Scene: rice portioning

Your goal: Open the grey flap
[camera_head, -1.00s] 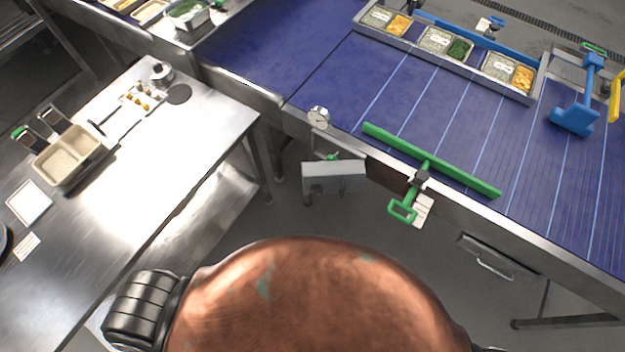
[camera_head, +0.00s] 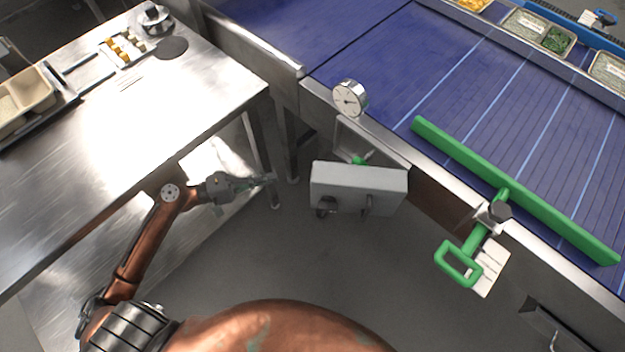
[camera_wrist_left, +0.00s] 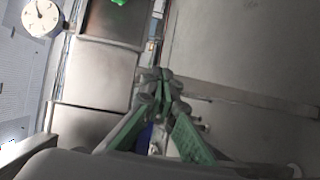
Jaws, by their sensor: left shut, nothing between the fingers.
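The light grey flap (camera_head: 358,186) sits in front of the conveyor's side, below the round gauge (camera_head: 350,98). A small green part shows at its top edge, and dark fittings show at its lower edge. My left gripper (camera_head: 268,179) is to the left of the flap, apart from it, pointing right toward it. Its fingers are shut and empty. In the left wrist view the closed fingertips (camera_wrist_left: 158,82) are in the middle, with grey panels beyond; I cannot tell which panel is the flap. My right gripper is not in view.
A steel table (camera_head: 150,110) stands at the left, close to my left arm. The blue conveyor (camera_head: 400,60) runs along the back and right. A green bar (camera_head: 500,180) lies across its near side, with a green handle (camera_head: 460,264) overhanging the edge. Floor between is free.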

